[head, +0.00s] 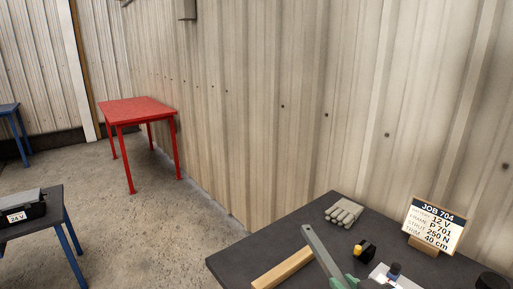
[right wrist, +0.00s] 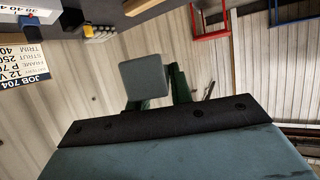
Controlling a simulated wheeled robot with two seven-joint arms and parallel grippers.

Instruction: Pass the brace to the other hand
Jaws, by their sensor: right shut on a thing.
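The brace (head: 322,255) is a flat grey-green bar. In the head view it rises at a tilt from the bottom edge, in front of the dark workbench. My right gripper (head: 351,282) shows only as a bit of green finger at the bottom edge, beside the brace. In the right wrist view its green fingers (right wrist: 163,92) are shut on the brace (right wrist: 143,78), whose grey-green face shows at the fingertips. The brace's lower part is cut off in the head view. My left gripper is in neither view.
A red table (head: 138,110) stands along the wall. A blue-legged table (head: 50,232) at left holds a black 24 V box (head: 22,209).

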